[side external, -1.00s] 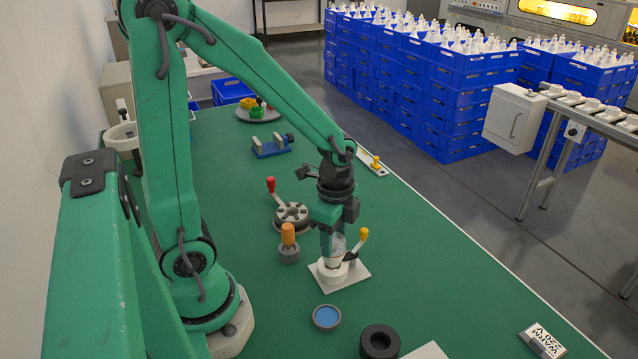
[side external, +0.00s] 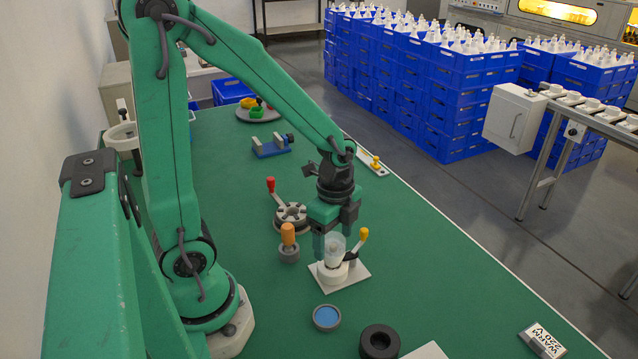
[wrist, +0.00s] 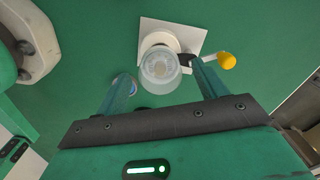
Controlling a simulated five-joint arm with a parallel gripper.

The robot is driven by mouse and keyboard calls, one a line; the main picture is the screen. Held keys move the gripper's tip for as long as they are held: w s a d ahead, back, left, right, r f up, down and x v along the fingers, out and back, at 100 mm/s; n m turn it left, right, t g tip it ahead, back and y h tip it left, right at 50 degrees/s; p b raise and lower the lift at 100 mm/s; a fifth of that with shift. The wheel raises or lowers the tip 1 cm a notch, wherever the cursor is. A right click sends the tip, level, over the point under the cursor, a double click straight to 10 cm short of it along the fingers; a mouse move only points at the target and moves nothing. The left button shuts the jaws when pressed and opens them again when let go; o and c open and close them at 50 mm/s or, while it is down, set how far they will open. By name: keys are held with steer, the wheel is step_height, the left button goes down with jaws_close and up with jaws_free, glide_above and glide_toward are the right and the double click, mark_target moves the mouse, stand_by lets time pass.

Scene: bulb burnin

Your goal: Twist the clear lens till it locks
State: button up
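The clear lens (side external: 335,246) is a see-through cup standing upright on a round white holder (side external: 332,273) on a square white plate (side external: 355,275). In the wrist view the lens (wrist: 160,68) lies between my fingertips, with a gap on each side. My gripper (wrist: 163,74) is open and empty, its green fingers spread wide. In the side view my gripper (side external: 330,234) hangs over the holder, one finger just left of the lens. The other finger is hard to make out there. Whether the lens is locked cannot be seen.
A yellow-knobbed lever (side external: 363,234) rises right of the lens, close to the right finger in the wrist view. An orange-handled tool (side external: 288,240) and a red-handled round fixture (side external: 291,215) stand left. A blue-topped dish (side external: 326,317) and black ring (side external: 379,342) lie in front.

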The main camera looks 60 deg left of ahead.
mark_target(334, 238)
steer(key=shift+r, duration=0.15)
steer(key=shift+r, duration=3.75)
steer(key=shift+s+d+r+n+t, duration=0.1)
steer(key=shift+s+r+n+t, duration=0.1)
steer(key=shift+r+n, duration=0.2)
steer(key=shift+s+r+n+t, duration=0.1)
steer(key=shift+r+n+t, duration=0.1)
steer(key=shift+r+n, duration=0.2)
steer(key=s+d+r+n+t, duration=0.1)
steer(key=s+r+n+t, duration=0.3)
steer(key=n, duration=0.7)
steer(key=shift+s+r+n+t, duration=0.25)
steer(key=shift+r+n+t, duration=0.15)
steer(key=shift+r, duration=0.95)
steer(key=shift+d, duration=0.1)
